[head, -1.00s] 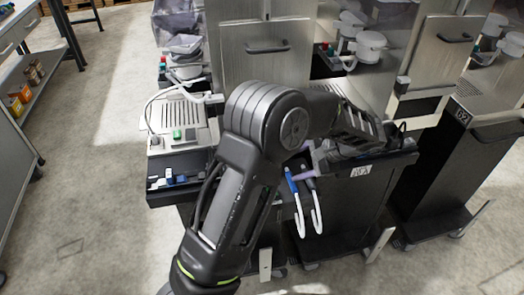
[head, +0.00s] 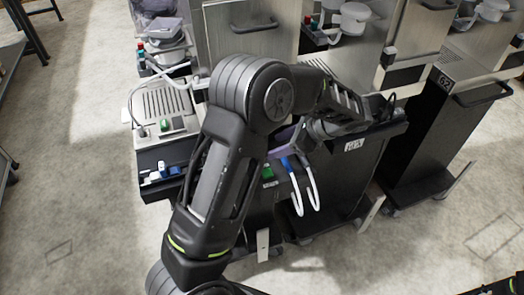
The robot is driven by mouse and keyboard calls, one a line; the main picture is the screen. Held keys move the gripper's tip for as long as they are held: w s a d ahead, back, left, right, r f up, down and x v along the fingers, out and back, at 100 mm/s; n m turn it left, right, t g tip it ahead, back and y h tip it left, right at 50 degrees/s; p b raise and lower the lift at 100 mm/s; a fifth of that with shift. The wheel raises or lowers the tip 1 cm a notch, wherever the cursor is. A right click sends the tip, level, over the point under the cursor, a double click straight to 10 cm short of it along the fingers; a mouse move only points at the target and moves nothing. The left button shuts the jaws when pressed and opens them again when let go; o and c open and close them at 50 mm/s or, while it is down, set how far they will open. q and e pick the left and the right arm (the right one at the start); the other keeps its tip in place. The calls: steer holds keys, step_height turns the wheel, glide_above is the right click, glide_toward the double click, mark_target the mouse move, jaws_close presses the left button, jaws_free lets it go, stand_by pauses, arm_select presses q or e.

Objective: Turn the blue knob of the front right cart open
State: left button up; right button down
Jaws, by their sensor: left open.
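The cart with a white label (head: 354,145) stands in front of the row, right of the middle, its dark body (head: 345,180) below the tray-like top. A blue piece (head: 285,164) sits at the upper end of a white curved tube on its left side; I cannot tell whether this is the knob. No other blue knob shows clearly on this cart, and my left arm covers much of its top. My left gripper (head: 290,138) is open, beside the cart's upper left edge and just above the blue piece. I cannot tell whether they touch.
Another dark cart (head: 435,130) stands at the right. Steel cabinets line the back. The floor at left is clear.

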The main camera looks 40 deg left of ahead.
arm_select(q)
steer(key=x, duration=0.7)
steer(key=shift+a+f+b, duration=0.15)
steer(key=shift+b, duration=0.25)
steer(key=shift+c, duration=0.3)
jaws_close()
